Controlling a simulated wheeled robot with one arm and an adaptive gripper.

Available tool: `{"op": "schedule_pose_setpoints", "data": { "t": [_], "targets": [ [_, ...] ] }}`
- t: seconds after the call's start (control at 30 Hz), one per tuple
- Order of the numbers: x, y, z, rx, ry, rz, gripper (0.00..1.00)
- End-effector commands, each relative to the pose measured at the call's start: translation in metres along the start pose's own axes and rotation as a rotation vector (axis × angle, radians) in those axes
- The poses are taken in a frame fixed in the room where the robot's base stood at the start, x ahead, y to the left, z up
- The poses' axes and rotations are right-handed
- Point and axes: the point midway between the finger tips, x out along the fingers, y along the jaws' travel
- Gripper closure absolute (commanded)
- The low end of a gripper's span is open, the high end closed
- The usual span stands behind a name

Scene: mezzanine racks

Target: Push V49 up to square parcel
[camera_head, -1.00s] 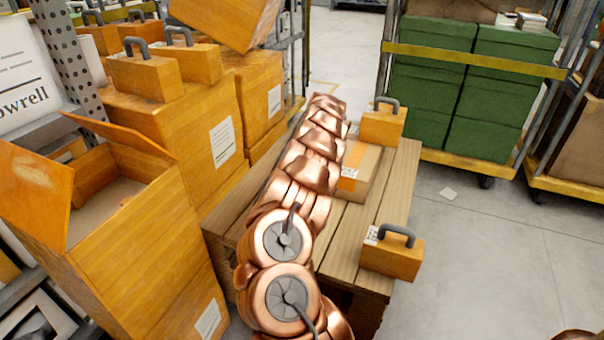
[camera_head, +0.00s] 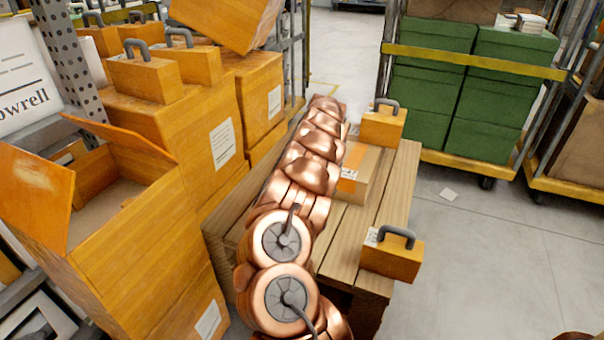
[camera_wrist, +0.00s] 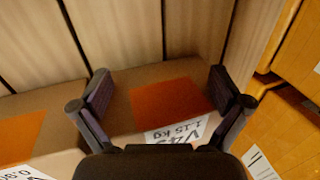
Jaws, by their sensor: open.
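V49 (camera_wrist: 172,104) is a brown cardboard parcel with an orange patch and a white label reading V49, 1.15 kg. In the wrist view it lies between the spread fingers of my gripper (camera_wrist: 160,98), which is open. Contact with its sides cannot be told. A second brown parcel (camera_wrist: 58,128) with an orange patch lies left of V49, close by; the left finger hides part of the space between them. One such parcel shows in the head view (camera_head: 370,160), partly behind my arm. My arm hides my gripper there.
The parcels lie on a slatted wooden pallet stand (camera_head: 349,245). Two orange handled cases stand on its right side, one far (camera_head: 383,127) and one near (camera_head: 392,262). Orange boxes (camera_head: 190,130) crowd the left side.

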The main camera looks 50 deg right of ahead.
Motion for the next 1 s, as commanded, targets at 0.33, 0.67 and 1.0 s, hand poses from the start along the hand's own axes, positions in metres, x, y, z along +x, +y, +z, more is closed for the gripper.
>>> {"op": "schedule_pose_setpoints", "data": {
  "t": [0.33, 0.67, 1.0],
  "targets": [
    [-0.003, -0.002, 0.016, -0.002, -0.003, -0.001, 0.00],
    [0.000, -0.002, 0.025, -0.003, -0.001, -0.002, 0.00],
    [-0.021, -0.008, 0.024, -0.004, 0.000, -0.001, 0.00]
  ]
}}
